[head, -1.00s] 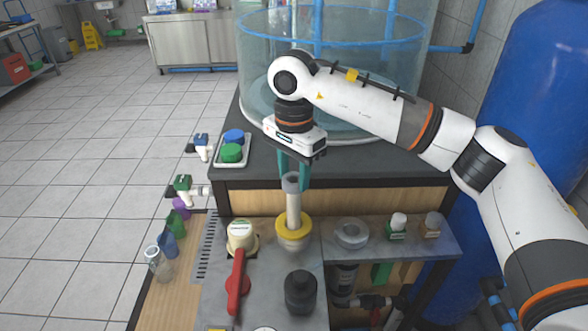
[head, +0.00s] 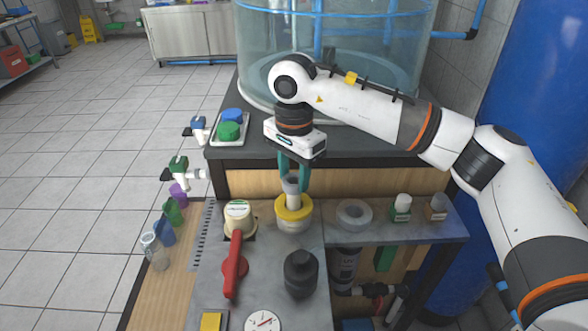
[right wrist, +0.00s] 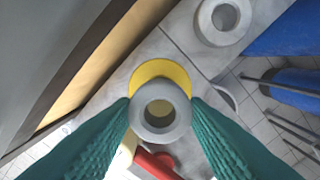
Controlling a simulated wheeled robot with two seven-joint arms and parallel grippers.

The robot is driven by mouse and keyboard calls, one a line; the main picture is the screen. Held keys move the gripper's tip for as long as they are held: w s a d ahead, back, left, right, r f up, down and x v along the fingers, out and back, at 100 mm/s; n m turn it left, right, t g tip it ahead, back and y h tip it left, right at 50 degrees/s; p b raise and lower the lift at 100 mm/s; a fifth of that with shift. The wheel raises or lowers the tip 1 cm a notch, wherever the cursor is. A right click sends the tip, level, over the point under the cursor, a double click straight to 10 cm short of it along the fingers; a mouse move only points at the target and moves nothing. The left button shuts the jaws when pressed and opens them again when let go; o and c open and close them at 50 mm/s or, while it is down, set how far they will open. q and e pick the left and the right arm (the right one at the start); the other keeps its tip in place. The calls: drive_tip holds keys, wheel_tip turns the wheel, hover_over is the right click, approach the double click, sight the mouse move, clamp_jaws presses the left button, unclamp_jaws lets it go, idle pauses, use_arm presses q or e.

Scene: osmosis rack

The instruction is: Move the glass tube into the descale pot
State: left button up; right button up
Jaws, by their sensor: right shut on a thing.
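My right gripper (head: 294,187) is shut on the upper end of the pale grey, upright glass tube (head: 292,198). The tube's lower part is inside a pot with a yellow collar (head: 294,214), so its lower end is hidden. No label shows whether this is the descale pot. In the right wrist view, the tube's round open end (right wrist: 160,136) is between the green fingers, over the yellow collar (right wrist: 166,70). My left gripper is not in view.
A grey ring-topped fitting (head: 354,214) sits right of the pot. Small bottles (head: 401,208) stand farther right. A cream-capped fitting (head: 238,216), a red lever (head: 234,268) and a black canister (head: 300,273) are close by. A dark raised counter (head: 350,148) lies behind.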

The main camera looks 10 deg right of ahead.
drive_tip(key=shift+f+b, duration=0.35)
drive_tip(key=shift+f, duration=0.4)
drive_tip(key=shift+f, duration=0.15)
drive_tip(key=shift+f+b, duration=1.15)
drive_tip(key=shift+f, duration=0.15)
drive_tip(key=o, duration=1.3)
drive_tip(key=shift+r, duration=0.1)
drive_tip(key=shift+c, duration=0.2)
wheel_tip(320, 180, up, 8)
drive_tip(key=p, duration=0.4)
drive_tip(key=shift+p, duration=0.35)
